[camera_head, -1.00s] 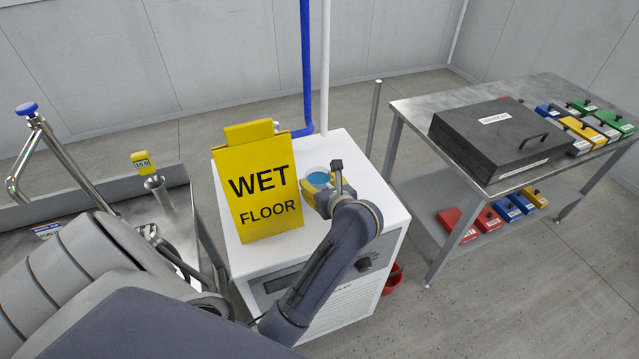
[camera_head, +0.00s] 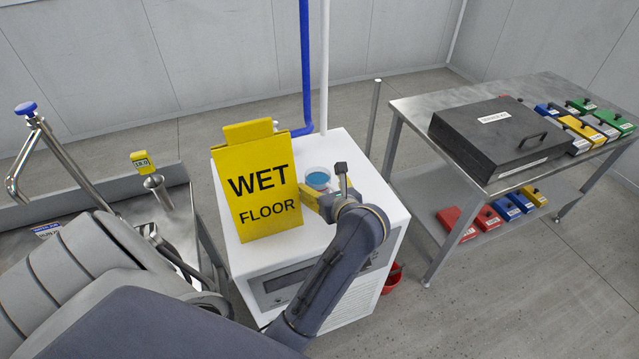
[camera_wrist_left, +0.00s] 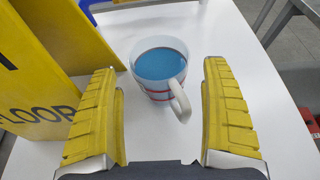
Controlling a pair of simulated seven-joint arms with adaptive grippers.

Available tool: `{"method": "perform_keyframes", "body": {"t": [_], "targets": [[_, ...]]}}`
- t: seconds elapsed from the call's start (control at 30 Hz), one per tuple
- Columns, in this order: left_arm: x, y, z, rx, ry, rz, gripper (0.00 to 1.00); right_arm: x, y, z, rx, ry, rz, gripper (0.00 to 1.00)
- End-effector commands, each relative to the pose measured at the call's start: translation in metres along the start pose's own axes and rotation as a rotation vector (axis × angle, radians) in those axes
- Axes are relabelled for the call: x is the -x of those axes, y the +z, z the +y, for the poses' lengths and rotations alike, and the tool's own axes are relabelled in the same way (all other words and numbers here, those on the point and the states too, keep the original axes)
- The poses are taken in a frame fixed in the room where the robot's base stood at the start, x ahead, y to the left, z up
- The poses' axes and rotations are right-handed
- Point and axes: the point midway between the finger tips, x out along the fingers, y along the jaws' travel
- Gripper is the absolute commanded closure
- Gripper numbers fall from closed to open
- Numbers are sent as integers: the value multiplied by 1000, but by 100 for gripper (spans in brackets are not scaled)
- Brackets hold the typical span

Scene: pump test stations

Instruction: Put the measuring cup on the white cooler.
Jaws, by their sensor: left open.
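The measuring cup (camera_head: 318,178) stands upright on top of the white cooler (camera_head: 375,195), just right of the wet floor sign. It holds blue liquid. In the left wrist view the cup (camera_wrist_left: 160,68) shows whole, its white handle pointing toward my gripper. My left gripper (camera_head: 312,196) is open, its yellow fingers apart, on the near side of the cup. In the wrist view the left gripper (camera_wrist_left: 163,115) has the cup ahead of its fingertips, with neither finger touching it. The cooler top (camera_wrist_left: 225,40) lies below both. My right gripper is not in view.
A yellow wet floor sign (camera_head: 262,190) stands on the cooler, close to my left finger. A steel table (camera_head: 420,108) with a black case (camera_head: 500,135) and coloured boxes is at right. A red container (camera_head: 393,278) sits beside the cooler. The cooler's right top is clear.

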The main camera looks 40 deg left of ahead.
Motion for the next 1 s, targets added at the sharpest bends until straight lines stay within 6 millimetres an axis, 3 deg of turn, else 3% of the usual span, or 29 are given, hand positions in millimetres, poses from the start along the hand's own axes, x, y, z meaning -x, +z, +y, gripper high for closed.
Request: {"method": "perform_keyframes", "body": {"t": [0.3, 0.8, 1.0], "targets": [[27, 0, 0, 0, 0, 1, 19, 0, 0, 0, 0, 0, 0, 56], [29, 1, 0, -2, 1, -4, 19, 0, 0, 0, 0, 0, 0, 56], [33, 30, -5, -74, 10, -127, 19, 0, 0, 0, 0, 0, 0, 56]]}}
